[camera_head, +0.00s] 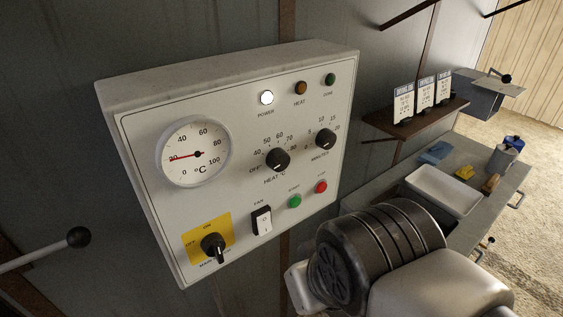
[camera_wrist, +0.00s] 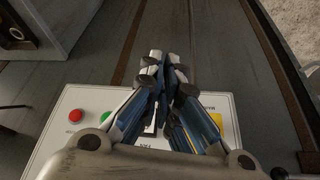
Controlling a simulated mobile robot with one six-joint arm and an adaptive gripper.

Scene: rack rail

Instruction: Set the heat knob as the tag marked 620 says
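The heat knob (camera_head: 276,160) is a black round knob on the front of the white control box, in a scale from OFF through 40 to 80. Its pointer is too small to read surely. Three white tags stand on the brown shelf at the right: a near one (camera_head: 403,103), a middle one (camera_head: 425,94) and a far one (camera_head: 443,87). Their print is too small to read, so I cannot tell which is 620. My gripper (camera_wrist: 165,62) has its fingertips together in the wrist view, nothing seen between them, over the box's lower part. The head view does not show its fingers.
The box also has a minutes knob (camera_head: 325,139), a dial (camera_head: 194,152), a main switch (camera_head: 213,246), a fan switch (camera_head: 261,220), a green button (camera_head: 295,201) and a red button (camera_head: 321,187). The power lamp (camera_head: 267,97) is lit white. A bench with a white tray (camera_head: 444,190) stands right.

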